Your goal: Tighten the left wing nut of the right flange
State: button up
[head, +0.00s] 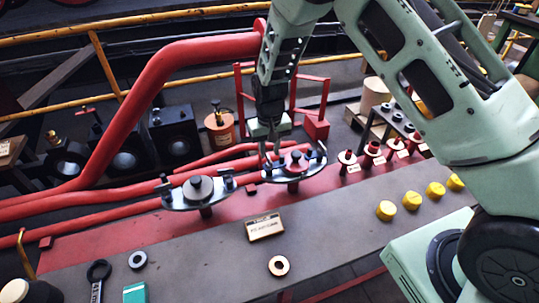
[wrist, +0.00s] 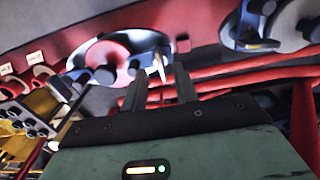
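My gripper (head: 269,150) points down over the flange's left end. In the wrist view my gripper's two fingers (wrist: 160,76) are apart, with the wing nut in line with the gap. I cannot tell whether they touch it. The right wing nut (head: 321,150) stands clear.
The left flange (head: 185,197) stands close by on the left. Red pipes (head: 110,193) run behind. Several yellow caps (head: 386,210) sit to the right. A label plate (head: 264,228), a ring (head: 278,266) and a wrench (head: 98,272) lie in front.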

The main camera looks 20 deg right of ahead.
aim_at(269, 159)
notch_tip(269, 159, up, 15)
jog(key=shift+f, duration=0.2)
dwell(0.4)
jog(key=s+a+r+n+p, duration=0.1)
jog(key=s+a+r, duration=0.2)
jog(key=s, duration=0.2)
jog(key=s+a+r+n+y, duration=0.1)
jog(key=s+a+r, duration=0.1)
jog(key=s, duration=0.3)
jog(key=s+a+r+n+p, duration=0.1)
jog(key=s+a+r, duration=0.2)
jog(key=s, duration=0.2)
jog(key=s+d+r+n+p, duration=0.1)
jog(key=s+n, duration=0.3)
jog(key=s, duration=1.4)
jog(key=shift+d+r+n+p, duration=0.3)
jog(key=shift+r+n+p, duration=0.1)
jog(key=shift+r, duration=0.25)
